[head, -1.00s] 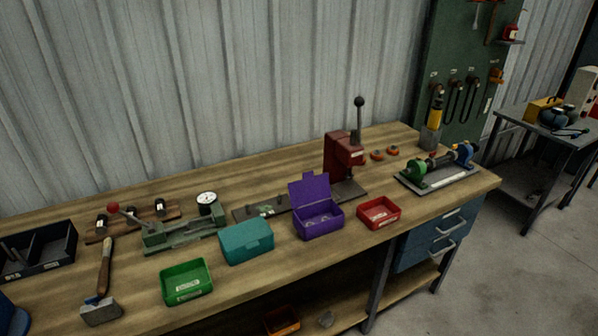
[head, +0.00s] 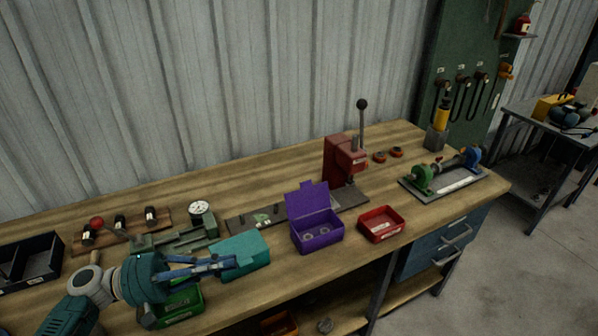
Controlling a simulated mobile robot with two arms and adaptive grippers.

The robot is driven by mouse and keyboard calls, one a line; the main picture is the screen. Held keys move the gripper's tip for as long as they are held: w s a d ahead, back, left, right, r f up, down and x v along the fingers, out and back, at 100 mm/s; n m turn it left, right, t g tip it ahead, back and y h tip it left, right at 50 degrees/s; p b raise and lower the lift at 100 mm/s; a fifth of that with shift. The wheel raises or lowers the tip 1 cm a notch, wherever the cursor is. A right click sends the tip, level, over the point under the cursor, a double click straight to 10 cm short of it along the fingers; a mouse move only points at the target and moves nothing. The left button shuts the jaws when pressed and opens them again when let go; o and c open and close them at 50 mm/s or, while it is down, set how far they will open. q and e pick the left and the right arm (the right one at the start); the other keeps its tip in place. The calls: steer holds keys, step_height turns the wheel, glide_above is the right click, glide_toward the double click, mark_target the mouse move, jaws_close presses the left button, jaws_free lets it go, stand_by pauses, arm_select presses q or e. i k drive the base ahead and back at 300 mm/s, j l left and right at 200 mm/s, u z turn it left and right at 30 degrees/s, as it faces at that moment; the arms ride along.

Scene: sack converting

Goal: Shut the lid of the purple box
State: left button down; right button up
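The purple box (head: 318,239) stands on the workbench in the middle of the head view. Its lid (head: 307,200) is up, tilted back at the rear edge, and a few small ring-like pieces lie inside. My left gripper (head: 234,264) reaches in from the lower left, in front of the teal box (head: 246,250) and above the green tray (head: 180,305). It is left of the purple box and apart from it. Its fingers point right; the gap between their tips is too unclear to judge. My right gripper is not in view.
A red tray (head: 382,224) sits close to the purple box's right. A red press (head: 343,160) with a tall lever stands behind it. A gauge fixture (head: 200,218) stands at the left. Bare bench lies in front of the purple box.

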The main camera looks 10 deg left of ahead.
mark_target(308, 201)
steer(key=i, duration=1.15)
